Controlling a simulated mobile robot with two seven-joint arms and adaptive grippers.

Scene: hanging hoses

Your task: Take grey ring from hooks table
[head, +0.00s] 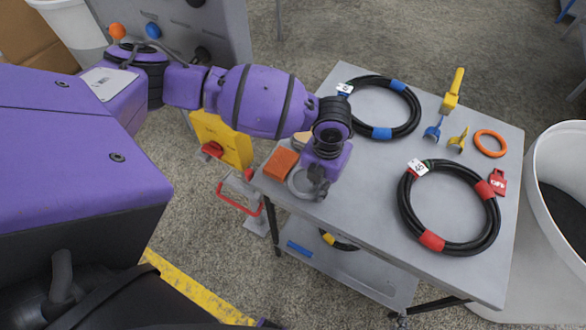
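A grey ring (291,185) lies at the near left corner of the grey table (372,185). A yellow hook (452,92), a small blue hook (433,131), a small yellow hook (458,140) and an orange ring (490,143) are at the table's far right.
Two coiled black hoses, one with blue bands (382,133) and one with red bands (432,241), lie on the table. An orange-red block (279,163) sits beside the grey ring. A red tag (498,182) lies near the right edge. A white bin (545,215) stands close on the right.

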